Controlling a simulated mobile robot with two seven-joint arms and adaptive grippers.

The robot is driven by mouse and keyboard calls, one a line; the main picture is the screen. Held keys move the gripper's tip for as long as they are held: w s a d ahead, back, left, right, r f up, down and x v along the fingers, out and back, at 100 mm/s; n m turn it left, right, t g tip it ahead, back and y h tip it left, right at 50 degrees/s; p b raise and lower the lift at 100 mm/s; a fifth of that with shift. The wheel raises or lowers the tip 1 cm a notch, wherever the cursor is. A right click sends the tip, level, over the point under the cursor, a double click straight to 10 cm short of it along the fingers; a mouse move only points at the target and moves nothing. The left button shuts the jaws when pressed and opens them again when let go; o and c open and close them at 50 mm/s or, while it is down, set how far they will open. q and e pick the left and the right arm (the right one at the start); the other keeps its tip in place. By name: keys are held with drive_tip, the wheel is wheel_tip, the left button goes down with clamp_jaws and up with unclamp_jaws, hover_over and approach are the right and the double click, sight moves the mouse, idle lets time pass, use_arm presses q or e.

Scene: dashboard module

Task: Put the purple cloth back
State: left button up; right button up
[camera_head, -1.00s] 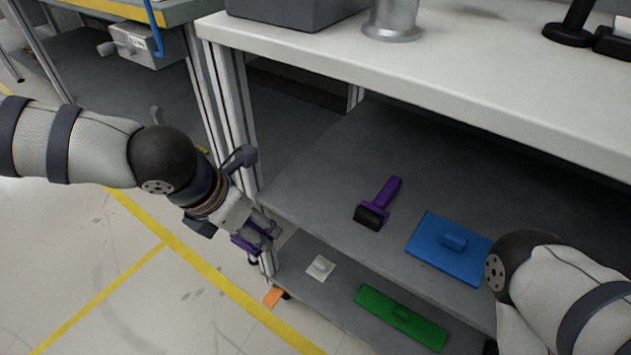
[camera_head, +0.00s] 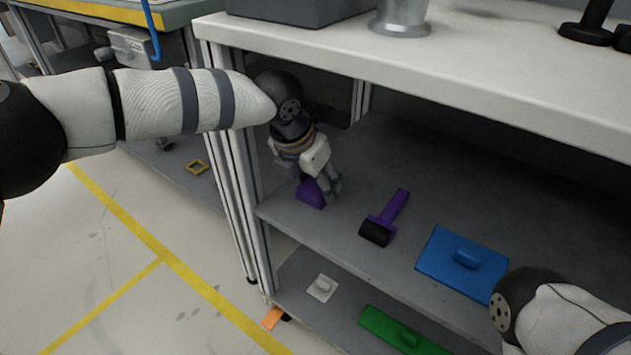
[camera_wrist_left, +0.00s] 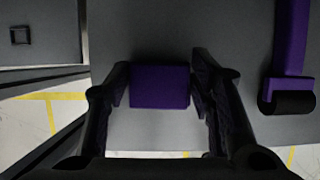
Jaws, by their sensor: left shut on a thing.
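The purple cloth (camera_head: 311,192) shows as a small purple block at the left end of the grey middle shelf. My left gripper (camera_head: 324,190) is shut on it, inside the bench just right of the front left post. In the left wrist view the purple cloth (camera_wrist_left: 160,87) sits between the two fingers of my left gripper (camera_wrist_left: 160,90). It is at or just above the shelf surface; I cannot tell if it touches. My right arm shows at the lower right, but its gripper is out of view.
A purple-handled roller (camera_head: 385,220) lies right of the cloth, with a blue plate (camera_head: 463,264) further right. The lower shelf holds a white piece (camera_head: 322,287) and a green plate (camera_head: 403,332). The metal post (camera_head: 243,190) and the white worktop (camera_head: 480,75) border the space.

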sight(309, 191)
use_arm(q)
drive_tip(key=shift+f, duration=0.15)
drive_tip(key=o, duration=1.1)
drive_tip(key=shift+f, duration=0.15)
drive_tip(key=shift+s+a+r, duration=0.1)
drive_tip(key=shift+r, duration=0.3)
drive_tip(key=shift+s+a+r+p, duration=0.25)
drive_tip(key=shift+s+a, duration=0.2)
drive_tip(key=shift+s, duration=0.1)
drive_tip(key=shift+s+a+r+p, duration=0.25)
drive_tip(key=shift+s+a, duration=0.15)
drive_tip(key=shift+s, duration=0.15)
drive_tip(key=s+a, duration=0.1)
drive_tip(key=s, duration=0.1)
drive_tip(key=s+a+p, duration=0.1)
drive_tip(key=s+a, duration=0.1)
drive_tip(key=s, duration=0.1)
drive_tip(key=s+a, duration=0.2)
drive_tip(key=shift+s+a+f+p, duration=0.25)
drive_tip(key=shift+s+p, duration=0.1)
drive_tip(key=shift+p, duration=0.05)
